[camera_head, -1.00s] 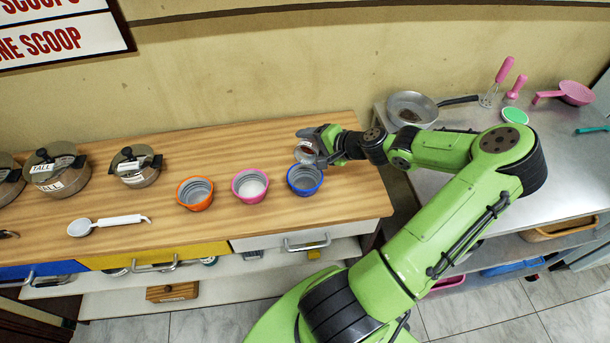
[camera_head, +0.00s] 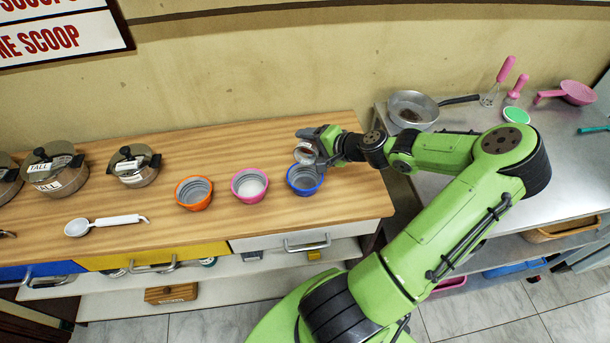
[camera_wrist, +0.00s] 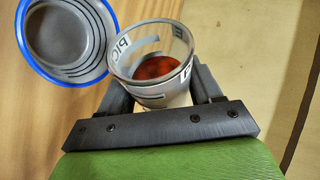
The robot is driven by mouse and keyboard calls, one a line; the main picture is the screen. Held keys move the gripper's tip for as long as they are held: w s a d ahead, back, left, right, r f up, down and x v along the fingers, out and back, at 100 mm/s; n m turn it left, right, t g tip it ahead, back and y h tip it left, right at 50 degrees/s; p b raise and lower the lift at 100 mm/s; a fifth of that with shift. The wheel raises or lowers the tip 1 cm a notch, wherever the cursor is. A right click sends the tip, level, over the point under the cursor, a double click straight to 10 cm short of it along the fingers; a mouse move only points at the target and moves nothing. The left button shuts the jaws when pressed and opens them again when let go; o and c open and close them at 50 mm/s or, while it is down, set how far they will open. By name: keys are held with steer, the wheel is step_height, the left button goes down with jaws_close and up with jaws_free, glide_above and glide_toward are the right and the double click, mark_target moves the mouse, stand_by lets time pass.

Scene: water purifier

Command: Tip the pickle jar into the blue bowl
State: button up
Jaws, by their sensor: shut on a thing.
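The pickle jar (camera_wrist: 155,62) is a clear, open-topped jar with dark lettering and reddish-brown contents low inside. My gripper (camera_head: 315,148) is shut on the jar, with its fingers on either side of it in the wrist view (camera_wrist: 160,98). The jar also shows in the head view (camera_head: 304,154), tilted, its mouth turned toward the front. It is held just behind and above the blue bowl (camera_head: 304,181), a grey bowl with a blue rim. The visible inside of the blue bowl looks empty in the wrist view (camera_wrist: 62,36).
A pink-rimmed bowl (camera_head: 249,186) and an orange-rimmed bowl (camera_head: 194,193) stand left of the blue bowl on the wooden counter (camera_head: 240,145). A white scoop (camera_head: 105,224) and lidded pots (camera_head: 135,168) are further left. A pan (camera_head: 412,108) stands on the metal table at right.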

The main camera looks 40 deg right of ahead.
steer(key=shift+a+f+n+h+b, duration=0.1)
steer(key=shift+f+n+h+b, duration=0.2)
steer(key=shift+b, duration=0.75)
stand_by(0.5)
steer(key=shift+s+a+r+n+t+h+b, duration=0.25)
steer(key=shift+r+n+t+b, duration=0.3)
steer(key=shift+b, duration=0.6)
stand_by(1.7)
steer(key=shift+s+a+f+n+t+h+b, duration=0.15)
steer(key=shift+f+n+t+h+b, duration=0.2)
steer(key=shift+b, duration=1.1)
stand_by(0.7)
